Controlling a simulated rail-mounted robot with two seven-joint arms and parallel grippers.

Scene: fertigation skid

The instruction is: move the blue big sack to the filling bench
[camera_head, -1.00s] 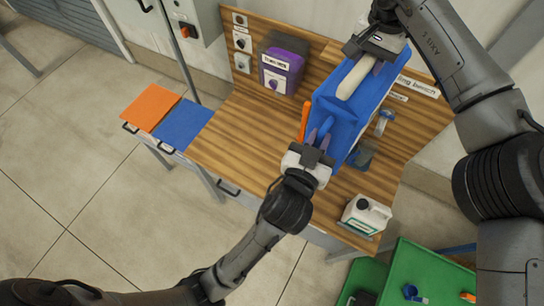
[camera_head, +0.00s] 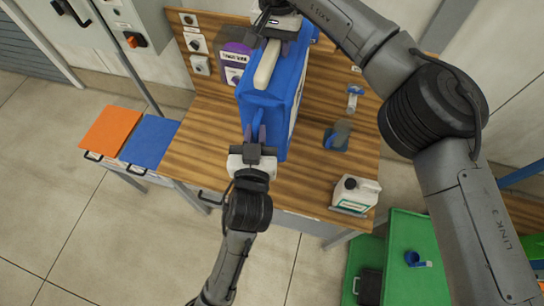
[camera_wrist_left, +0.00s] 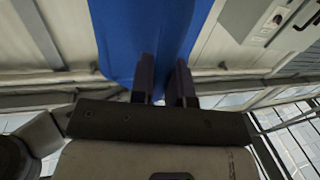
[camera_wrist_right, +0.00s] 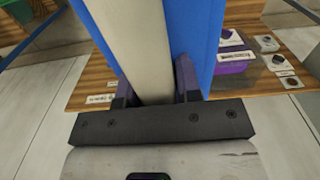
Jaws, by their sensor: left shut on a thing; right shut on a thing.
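The blue big sack (camera_head: 257,104) is upright over the wooden filling bench (camera_head: 205,140), with a beige strip along its top. My left gripper (camera_head: 255,134) is shut on the sack's near end; the left wrist view shows blue material (camera_wrist_left: 155,35) between its fingers. My right gripper (camera_head: 278,30) is shut on the beige strip at the sack's far end. In the right wrist view the strip (camera_wrist_right: 140,45) runs between the fingers, with the blue sack (camera_wrist_right: 195,30) beside it. Whether the sack's underside touches the bench is hidden.
A purple-filled container (camera_head: 234,52) stands behind the sack's left side, partly covered. A clear vessel with blue contents (camera_head: 337,136) and a white jug (camera_head: 355,194) stand to the right. Orange (camera_head: 112,131) and blue (camera_head: 150,141) panels lie left of the bench. A green cart (camera_head: 402,285) is at lower right.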

